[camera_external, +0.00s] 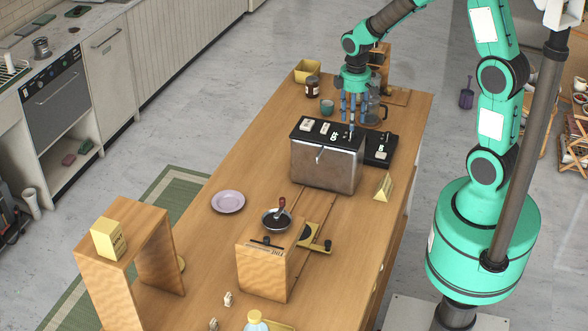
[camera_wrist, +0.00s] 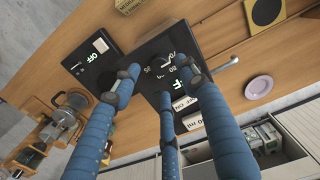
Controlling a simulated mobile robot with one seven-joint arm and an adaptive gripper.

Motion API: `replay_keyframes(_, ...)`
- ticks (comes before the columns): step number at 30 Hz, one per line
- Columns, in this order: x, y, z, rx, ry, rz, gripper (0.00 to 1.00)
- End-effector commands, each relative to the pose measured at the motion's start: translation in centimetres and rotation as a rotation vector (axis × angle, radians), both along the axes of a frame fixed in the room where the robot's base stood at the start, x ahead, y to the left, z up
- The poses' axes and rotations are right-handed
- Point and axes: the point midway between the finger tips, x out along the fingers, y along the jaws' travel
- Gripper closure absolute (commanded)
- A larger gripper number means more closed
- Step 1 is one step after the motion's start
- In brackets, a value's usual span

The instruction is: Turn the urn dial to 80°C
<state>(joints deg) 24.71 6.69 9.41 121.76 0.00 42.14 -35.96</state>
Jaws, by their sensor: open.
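The urn (camera_external: 325,172) is a steel box with a black top on the wooden counter. White labels lie on its top, with one white readout near my fingers. In the wrist view, the urn's black top (camera_wrist: 158,50) lies beyond my fingers, with white digits and an "OFF ON" label partly behind them. My gripper (camera_external: 352,122) has several blue fingers pointing down over the back right of the urn's top. Its fingers are spread with nothing held; they also show in the wrist view (camera_wrist: 155,82).
A black device (camera_external: 381,149) marked "OFF" stands right of the urn. A glass carafe (camera_external: 373,113), a teal mug (camera_external: 327,106) and a dark jar (camera_external: 312,86) stand behind. Counter around the plate is clear.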

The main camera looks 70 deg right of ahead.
Motion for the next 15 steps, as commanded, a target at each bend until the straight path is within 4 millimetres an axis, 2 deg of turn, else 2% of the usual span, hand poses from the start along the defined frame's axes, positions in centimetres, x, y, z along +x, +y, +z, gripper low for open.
replay_keyframes(6,0.0,0.0,-2.7,0.001,0.001,0.000,0.57)
replay_keyframes(15,0.0,0.0,-3.9,0.000,0.000,0.000,0.57)
